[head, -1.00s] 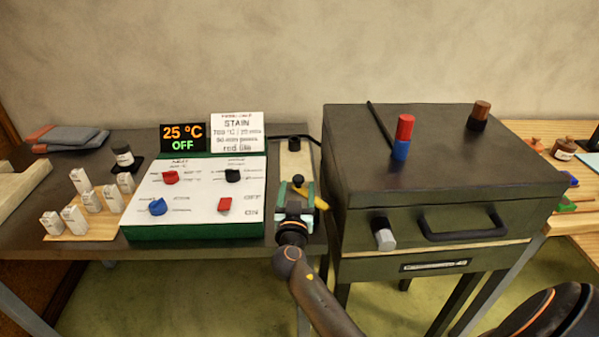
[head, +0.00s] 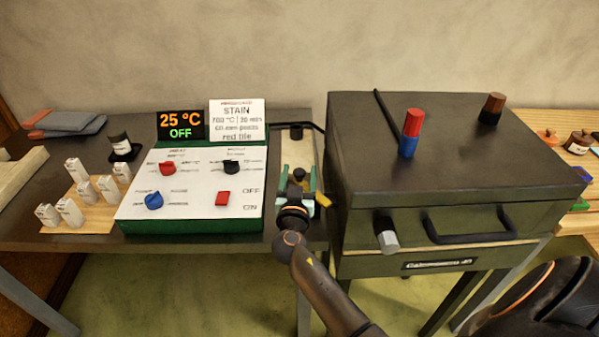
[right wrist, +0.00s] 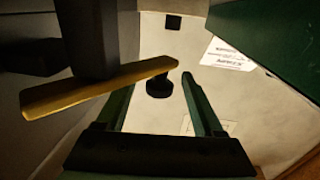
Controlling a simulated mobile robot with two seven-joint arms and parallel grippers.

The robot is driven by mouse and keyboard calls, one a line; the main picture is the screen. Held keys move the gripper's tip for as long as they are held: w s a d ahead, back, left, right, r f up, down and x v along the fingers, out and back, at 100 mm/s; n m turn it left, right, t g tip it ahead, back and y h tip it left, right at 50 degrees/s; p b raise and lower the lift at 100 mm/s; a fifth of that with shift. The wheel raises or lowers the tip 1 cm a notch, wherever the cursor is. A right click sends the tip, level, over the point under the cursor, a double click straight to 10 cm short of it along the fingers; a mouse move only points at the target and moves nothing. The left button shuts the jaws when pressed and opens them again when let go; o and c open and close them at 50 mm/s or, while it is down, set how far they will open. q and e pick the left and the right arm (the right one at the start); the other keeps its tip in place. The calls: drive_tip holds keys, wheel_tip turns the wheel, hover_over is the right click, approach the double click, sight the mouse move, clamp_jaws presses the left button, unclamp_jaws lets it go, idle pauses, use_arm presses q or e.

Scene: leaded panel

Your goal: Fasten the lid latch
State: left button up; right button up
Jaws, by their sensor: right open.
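The dark kiln-like box (head: 450,160) has its lid down. A yellow bar (right wrist: 100,88) on a dark post lies left of my right gripper in the right wrist view. A small part of this bar (head: 322,200) shows beside the box's left side in the head view. I cannot tell for sure whether it is the lid latch. My right gripper (head: 299,172) is open, with green fingers around a dark knob (right wrist: 159,87) over a pale plate (head: 296,152). I cannot tell whether they touch the knob. My left gripper is not in view.
A control panel (head: 190,190) reading 25 °C OFF stands left of my gripper. The box's front has a grey-tipped knob (head: 387,236) and a dark handle (head: 470,237). A red-and-blue cylinder (head: 411,132) and a brown knob (head: 491,108) stand on its lid. White blocks (head: 82,190) stand far left.

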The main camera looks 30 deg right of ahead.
drive_tip(key=shift+c, duration=0.3)
clamp_jaws()
idle(1.0)
